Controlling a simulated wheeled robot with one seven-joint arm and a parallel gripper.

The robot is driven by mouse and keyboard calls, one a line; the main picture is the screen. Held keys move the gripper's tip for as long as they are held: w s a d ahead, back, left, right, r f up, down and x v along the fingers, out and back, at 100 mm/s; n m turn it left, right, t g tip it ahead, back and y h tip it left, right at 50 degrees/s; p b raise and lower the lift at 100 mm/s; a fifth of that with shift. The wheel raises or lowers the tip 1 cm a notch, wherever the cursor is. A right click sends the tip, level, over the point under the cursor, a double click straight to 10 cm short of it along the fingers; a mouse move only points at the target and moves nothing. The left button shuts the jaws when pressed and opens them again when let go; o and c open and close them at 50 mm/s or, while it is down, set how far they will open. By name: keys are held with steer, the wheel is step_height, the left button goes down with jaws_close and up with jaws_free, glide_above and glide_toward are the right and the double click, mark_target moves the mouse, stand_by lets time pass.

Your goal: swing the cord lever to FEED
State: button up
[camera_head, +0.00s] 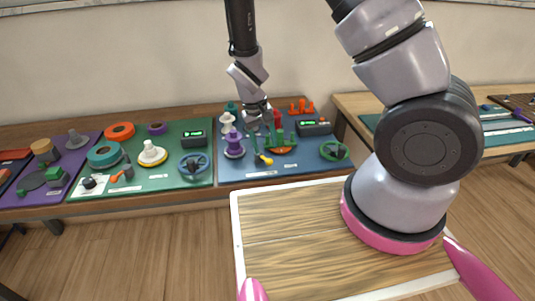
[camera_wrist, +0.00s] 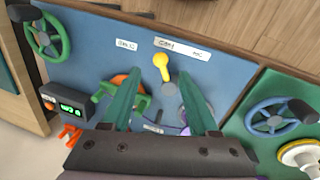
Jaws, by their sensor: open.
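A small lever with a yellow knob (camera_wrist: 161,61) and short yellow stem stands on a round grey pivot on the blue board (camera_wrist: 95,30). It also shows at the front of the blue board in the head view (camera_head: 265,159). In the wrist view the knob points up toward a white label strip (camera_wrist: 182,48), whose words I cannot read clearly. My gripper (camera_wrist: 162,78) is open, with its two green fingers apart and nothing between them. The lever appears between and beyond the fingertips, and I see no contact. In the head view my gripper (camera_head: 264,144) is over the blue board.
An orange and green fixture (camera_head: 283,149) and a purple spool (camera_head: 234,147) stand close to my fingers. A green handwheel (camera_head: 334,150) and a dark box with a green display (camera_head: 313,128) are to the right. The green board (camera_head: 140,186) lies left.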

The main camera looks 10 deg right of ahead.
steer(key=r, duration=0.2)
steer(key=a+r, duration=0.1)
steer(key=r, duration=0.1)
steer(key=shift+r, duration=0.25)
steer(key=shift+d, duration=0.1)
steer(key=d+r+m+t+y, duration=0.1)
steer(key=d+r+m+y, duration=0.15)
steer(key=r, duration=0.85)
steer(key=d+r+m+t+y, duration=0.15)
steer(key=d+r, duration=0.25)
steer(key=r, duration=0.7)
steer(key=s+d+r+m+t, duration=0.1)
steer(key=s+d+r+t, duration=0.1)
steer(key=s+r, duration=0.3)
steer(key=s+d+r+m+t, duration=0.1)
steer(key=s+d+r+t, duration=0.1)
steer(key=s+d+r, duration=0.3)
steer(key=v, duration=0.4)
steer(key=shift+w+r, duration=0.25)
steer(key=shift+w, duration=0.15)
